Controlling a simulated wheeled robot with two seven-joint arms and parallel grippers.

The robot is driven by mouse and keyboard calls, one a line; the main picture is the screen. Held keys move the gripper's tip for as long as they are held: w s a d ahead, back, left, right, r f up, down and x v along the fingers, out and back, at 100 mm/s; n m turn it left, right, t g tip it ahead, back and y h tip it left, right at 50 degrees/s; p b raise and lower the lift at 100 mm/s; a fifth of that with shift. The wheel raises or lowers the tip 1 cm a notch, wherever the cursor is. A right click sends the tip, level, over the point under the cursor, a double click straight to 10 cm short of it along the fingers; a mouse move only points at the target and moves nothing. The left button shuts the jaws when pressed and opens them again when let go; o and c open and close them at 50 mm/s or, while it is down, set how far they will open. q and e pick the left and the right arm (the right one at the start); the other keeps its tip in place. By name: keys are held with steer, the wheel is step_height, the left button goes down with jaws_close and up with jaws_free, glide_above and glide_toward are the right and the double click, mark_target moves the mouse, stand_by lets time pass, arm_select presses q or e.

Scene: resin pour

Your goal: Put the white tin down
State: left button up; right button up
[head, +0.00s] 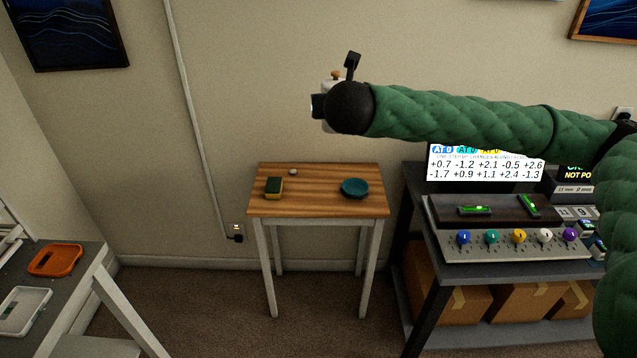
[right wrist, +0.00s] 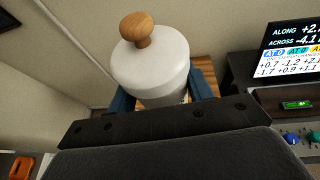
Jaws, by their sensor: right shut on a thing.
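The white tin (right wrist: 152,72) has a round wooden knob on its lid and stands upright between the blue fingers of my right gripper (right wrist: 160,98) in the right wrist view. My right gripper is shut on it. In the head view the tin (head: 328,88) is mostly hidden behind my black wrist, with the knob and a bit of white showing. It is held in the air above and behind the small wooden table (head: 322,204) as seen in the picture. My left gripper is not in view.
On the wooden table are a yellow-and-green sponge (head: 274,187), a small pale round thing (head: 293,171) and a teal dish (head: 355,188); its middle and front are clear. A dark bench with a knob panel (head: 515,246) stands right. An orange tray (head: 55,260) and white tray (head: 24,308) lie left.

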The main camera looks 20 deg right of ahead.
steer(key=s+a+f+y, duration=0.1)
steer(key=s+f, duration=0.3)
steer(key=f, duration=0.7)
steer(key=s+a+f+n+y, duration=0.1)
steer(key=s+a+f, duration=0.2)
steer(key=f, duration=0.8)
steer(key=s+a+f+n+y, duration=0.1)
steer(key=s+f, duration=0.4)
steer(key=f, duration=0.6)
steer(key=shift+a+y, duration=0.3)
steer(key=shift+a, duration=0.6)
steer(key=shift+d+f, duration=0.1)
